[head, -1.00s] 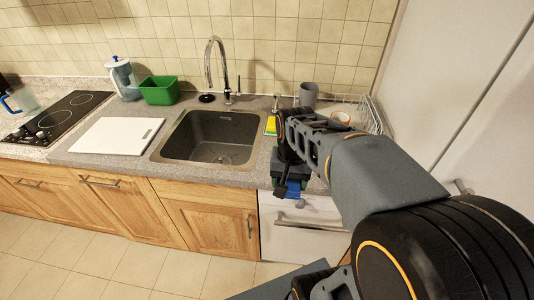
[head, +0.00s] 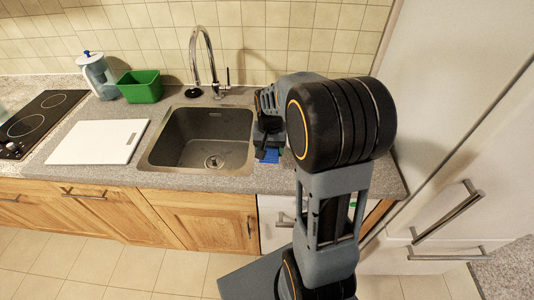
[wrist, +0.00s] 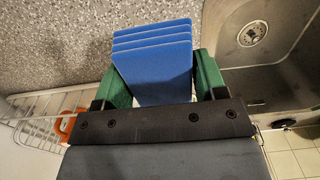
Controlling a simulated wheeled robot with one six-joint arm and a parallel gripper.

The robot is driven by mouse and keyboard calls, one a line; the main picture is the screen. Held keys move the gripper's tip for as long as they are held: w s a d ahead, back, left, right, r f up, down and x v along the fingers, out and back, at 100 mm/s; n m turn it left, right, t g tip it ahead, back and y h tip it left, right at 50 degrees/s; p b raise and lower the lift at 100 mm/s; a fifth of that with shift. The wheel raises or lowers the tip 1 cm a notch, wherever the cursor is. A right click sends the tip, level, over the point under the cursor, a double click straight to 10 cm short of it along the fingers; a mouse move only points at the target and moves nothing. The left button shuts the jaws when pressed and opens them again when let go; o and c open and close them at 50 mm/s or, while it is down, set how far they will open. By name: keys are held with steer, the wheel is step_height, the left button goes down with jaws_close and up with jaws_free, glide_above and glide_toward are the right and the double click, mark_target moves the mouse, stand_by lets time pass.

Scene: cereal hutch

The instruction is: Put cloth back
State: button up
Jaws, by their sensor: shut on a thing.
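The blue cloth (wrist: 155,65), folded in several layers, is between the green fingers of my gripper (wrist: 155,82) in the wrist view. My gripper is shut on it. In the head view, the cloth (head: 270,155) shows as a small blue patch under my gripper (head: 268,143), over the counter just right of the sink. In the wrist view the speckled counter (wrist: 70,40) lies beyond the cloth. I cannot tell whether the cloth touches it.
The sink (head: 205,140) is left of my gripper, with a tall tap (head: 212,65) behind. A white wire rack (wrist: 40,120) and an orange thing (wrist: 66,125) are left in the wrist view. A white board (head: 98,142) and green tub (head: 140,86) stand further left.

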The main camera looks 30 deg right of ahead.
steer(key=w+f, duration=0.1)
steer(key=f, duration=0.1)
steer(key=w+d+f, duration=0.1)
steer(key=w, duration=0.1)
steer(key=shift+f, duration=0.4)
steer(key=shift+w+f+p, duration=0.15)
steer(key=shift+f+p, duration=0.2)
steer(key=shift+f, duration=1.35)
steer(key=shift+f, duration=0.15)
steer(key=o, duration=0.9)
